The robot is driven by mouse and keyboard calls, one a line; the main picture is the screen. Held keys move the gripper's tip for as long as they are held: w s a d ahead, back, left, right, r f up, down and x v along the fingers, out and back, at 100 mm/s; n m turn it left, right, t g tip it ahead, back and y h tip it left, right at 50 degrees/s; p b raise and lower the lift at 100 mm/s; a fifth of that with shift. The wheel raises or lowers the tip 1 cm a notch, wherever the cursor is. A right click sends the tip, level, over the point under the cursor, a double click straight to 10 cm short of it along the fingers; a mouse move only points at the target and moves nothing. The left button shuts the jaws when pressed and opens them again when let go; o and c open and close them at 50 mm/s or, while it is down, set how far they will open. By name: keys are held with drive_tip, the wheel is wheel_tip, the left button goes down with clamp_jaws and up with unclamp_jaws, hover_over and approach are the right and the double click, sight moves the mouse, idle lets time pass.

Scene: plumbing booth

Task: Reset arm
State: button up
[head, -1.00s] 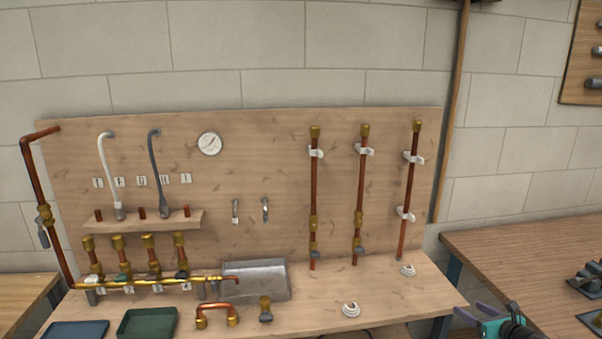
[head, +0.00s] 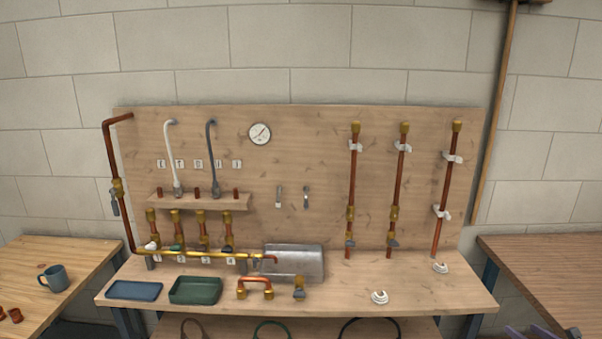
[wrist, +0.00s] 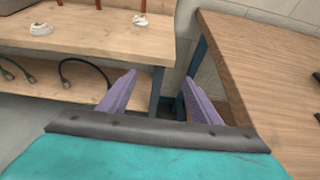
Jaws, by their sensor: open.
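My gripper (wrist: 158,98) shows in the wrist view with its two purple fingers spread apart and nothing between them. It hangs in front of the gap between the plumbing bench (wrist: 100,35) and the right-hand table (wrist: 250,65), touching neither as far as I can tell. In the head view only a bit of purple shows at the bottom right edge, so most of the arm is out of that picture.
The plumbing bench holds a blue tray (head: 134,291), a green tray (head: 195,291), a copper U-pipe (head: 255,286) and a white clip (head: 380,297). Hoses (wrist: 85,70) lie on its lower shelf. A mug (head: 54,278) stands on the left table. The right table (head: 545,265) looks clear near its corner.

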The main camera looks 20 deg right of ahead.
drive_tip(key=w+a+f+n+g+y, duration=0.1)
drive_tip(key=w+a+f+n+y, duration=0.15)
drive_tip(key=w+a+f, duration=0.35)
drive_tip(key=w+a+f+n+g+y, duration=0.1)
drive_tip(key=w+a+f+n, duration=0.15)
drive_tip(key=a, duration=0.55)
drive_tip(key=w+a+f+n+g+y, duration=0.1)
drive_tip(key=w+a+f+n+y, duration=0.1)
drive_tip(key=w+a+f+n, duration=0.3)
drive_tip(key=a+f+n+g+y, duration=0.2)
drive_tip(key=a+f+n, duration=0.25)
drive_tip(key=a, duration=0.65)
drive_tip(key=a+f+n+g+y, duration=0.1)
drive_tip(key=a+f+n+g, duration=0.15)
drive_tip(key=a+f, duration=0.55)
drive_tip(key=s+a+f+n+g, duration=0.3)
drive_tip(key=s+a+n, duration=0.15)
drive_tip(key=a, duration=0.55)
drive_tip(key=s+a+f+n+g, duration=0.35)
drive_tip(key=a+n, duration=0.25)
drive_tip(key=a, duration=0.4)
drive_tip(key=s+a+f+n+g+h, duration=0.2)
drive_tip(key=s+a+n, duration=0.2)
drive_tip(key=s+n, duration=0.2)
drive_tip(key=s+a+f+n+g+h, duration=0.2)
drive_tip(key=s+n, duration=0.4)
drive_tip(key=s, duration=0.3)
drive_tip(key=shift+a+f, duration=0.25)
drive_tip(key=shift+a, duration=0.6)
drive_tip(key=shift+c, duration=0.4)
